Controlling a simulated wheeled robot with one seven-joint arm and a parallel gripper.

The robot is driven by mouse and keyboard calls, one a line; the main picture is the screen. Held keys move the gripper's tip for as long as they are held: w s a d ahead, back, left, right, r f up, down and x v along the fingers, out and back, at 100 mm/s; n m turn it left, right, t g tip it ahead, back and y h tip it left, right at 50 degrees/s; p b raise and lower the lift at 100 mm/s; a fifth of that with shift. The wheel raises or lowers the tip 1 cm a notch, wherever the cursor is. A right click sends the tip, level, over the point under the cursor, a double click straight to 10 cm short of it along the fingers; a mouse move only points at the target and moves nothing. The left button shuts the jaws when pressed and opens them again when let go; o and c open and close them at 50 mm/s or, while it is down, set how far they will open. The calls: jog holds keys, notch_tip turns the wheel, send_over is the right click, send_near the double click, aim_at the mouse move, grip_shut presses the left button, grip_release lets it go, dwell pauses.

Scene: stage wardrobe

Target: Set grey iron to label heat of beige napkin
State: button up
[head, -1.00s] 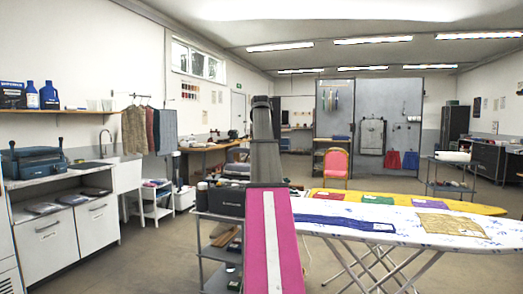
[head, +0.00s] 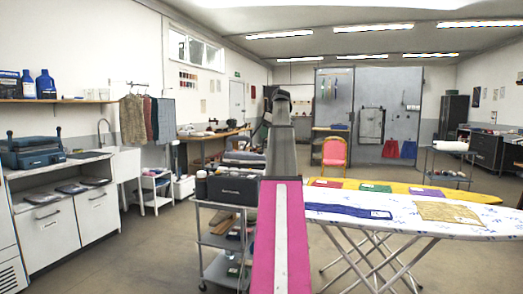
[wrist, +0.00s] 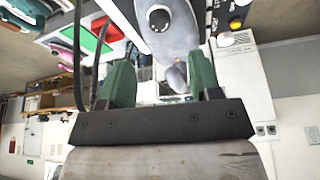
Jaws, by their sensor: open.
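The beige napkin (head: 448,212) lies flat on the white patterned ironing board (head: 480,226) at the right of the head view. A small pale label shows near it, too small to read. In the wrist view a grey iron (wrist: 178,35) with a round dial (wrist: 159,18) lies just beyond my gripper (wrist: 160,78). The green fingers stand apart, with nothing clearly held between them. The dial's setting cannot be read. My arm hides the gripper in the head view.
A blue cloth (head: 345,210) lies on the same board. A yellow board (head: 480,198) behind carries red, green and purple cloths. A grey shelf cart (head: 217,243) stands left of my arm. A pink chair (head: 334,153) stands behind. Floor at the left is clear.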

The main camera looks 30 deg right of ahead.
aim_at(260, 152)
jog(key=x, duration=0.8)
jog(key=shift+f, duration=0.3)
jog(key=c, duration=0.9)
